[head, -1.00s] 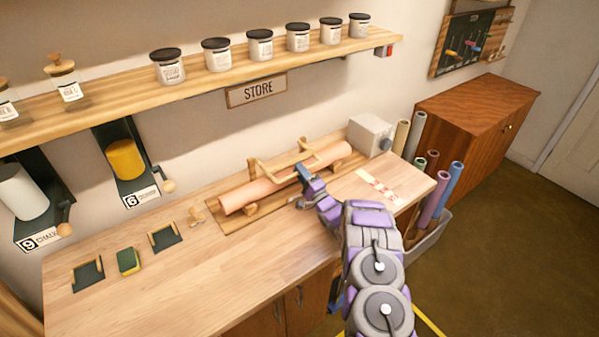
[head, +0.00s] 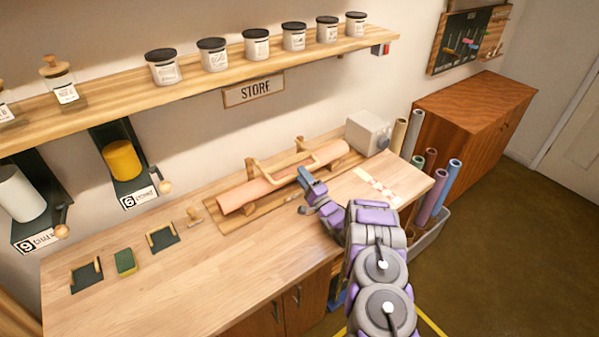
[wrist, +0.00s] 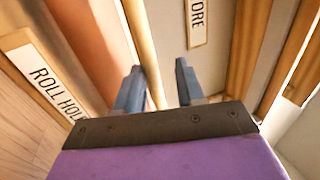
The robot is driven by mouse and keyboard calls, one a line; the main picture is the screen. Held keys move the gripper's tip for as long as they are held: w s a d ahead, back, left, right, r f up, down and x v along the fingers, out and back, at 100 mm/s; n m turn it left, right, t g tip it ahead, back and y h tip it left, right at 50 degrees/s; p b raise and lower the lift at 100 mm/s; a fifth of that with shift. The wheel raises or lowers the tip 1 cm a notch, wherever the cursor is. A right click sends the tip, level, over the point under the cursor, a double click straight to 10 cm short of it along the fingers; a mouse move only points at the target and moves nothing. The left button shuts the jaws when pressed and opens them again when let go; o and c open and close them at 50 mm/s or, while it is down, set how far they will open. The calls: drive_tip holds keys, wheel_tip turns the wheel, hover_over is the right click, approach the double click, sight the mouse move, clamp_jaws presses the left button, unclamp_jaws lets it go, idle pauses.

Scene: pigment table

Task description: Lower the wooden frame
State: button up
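The wooden frame (head: 294,173) is a light U-shaped bar. It is raised over the pink roll (head: 238,196), which lies along a wooden holder on the bench. My gripper (head: 306,190) is open just in front of the frame's front bar, on the bench's near side. In the wrist view, the frame's bar (wrist: 143,45) runs between the lines of the two blue-grey fingers (wrist: 158,88), closer to the left one. The fingers are apart and not closed on it. I cannot tell how far the bar is beyond the fingertips.
A grey box (head: 368,132) stands behind the holder's right end. A green sponge (head: 125,261) lies at left. The shelf (head: 200,86) with jars overhangs the back. The bench's front left is clear.

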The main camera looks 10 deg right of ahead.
drive_tip(key=s+d, duration=0.3)
drive_tip(key=s, duration=0.3)
drive_tip(key=s+d+p, duration=0.1)
drive_tip(key=s+d, duration=0.2)
drive_tip(key=s, duration=0.4)
drive_tip(key=shift+s+f, duration=0.15)
drive_tip(key=shift+f, duration=0.3)
